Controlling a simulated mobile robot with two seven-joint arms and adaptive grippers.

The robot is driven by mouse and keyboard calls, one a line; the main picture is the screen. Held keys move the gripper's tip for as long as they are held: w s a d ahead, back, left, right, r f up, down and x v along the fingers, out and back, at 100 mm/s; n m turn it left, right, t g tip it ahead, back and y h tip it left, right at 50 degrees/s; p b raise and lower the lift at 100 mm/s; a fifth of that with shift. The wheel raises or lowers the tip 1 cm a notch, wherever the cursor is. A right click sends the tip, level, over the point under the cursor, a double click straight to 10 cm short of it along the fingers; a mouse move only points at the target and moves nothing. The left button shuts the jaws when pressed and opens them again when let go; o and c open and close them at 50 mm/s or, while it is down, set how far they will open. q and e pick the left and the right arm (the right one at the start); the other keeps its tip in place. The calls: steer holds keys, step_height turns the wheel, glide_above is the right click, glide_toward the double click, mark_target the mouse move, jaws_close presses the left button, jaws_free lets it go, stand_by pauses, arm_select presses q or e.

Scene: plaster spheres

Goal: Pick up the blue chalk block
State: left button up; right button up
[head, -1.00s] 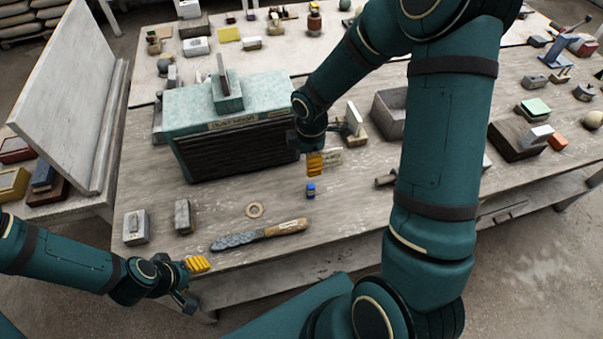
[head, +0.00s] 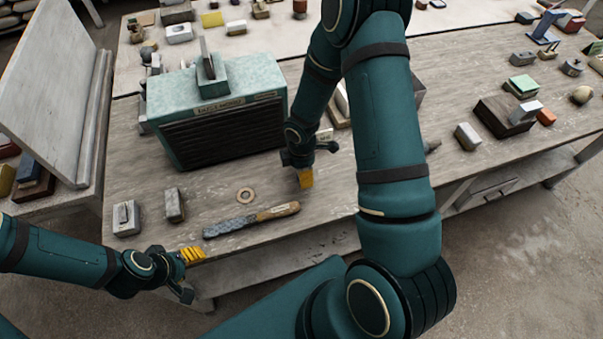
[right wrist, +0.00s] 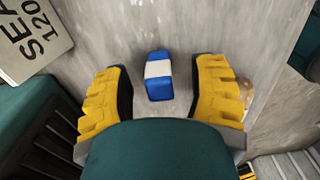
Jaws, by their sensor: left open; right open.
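The blue chalk block (right wrist: 158,75) has a white band around its middle and lies on the worn wooden table. In the right wrist view it is between and slightly beyond the two yellow fingers of my right gripper (right wrist: 160,92), with a gap on both sides. In the head view my right gripper (head: 305,178) points down at the table and hides the block. It is open and empty. My left gripper (head: 190,270) is open and empty at the table's front left edge, away from the block.
A green-topped box with a dark slatted front (head: 215,130) stands left of my right gripper. A wood-handled tool (head: 250,219) and a ring (head: 245,195) lie near the front edge. Small grey blocks (head: 175,205) stand at the left. A grey box (head: 467,136) is at the right.

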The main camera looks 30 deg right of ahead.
steer(key=shift+f, duration=0.4)
steer(key=shift+o, duration=0.2)
jaws_close()
step_height(320, 180, up, 10)
steer(key=shift+r+p, duration=0.1)
steer(key=shift+p, duration=0.4)
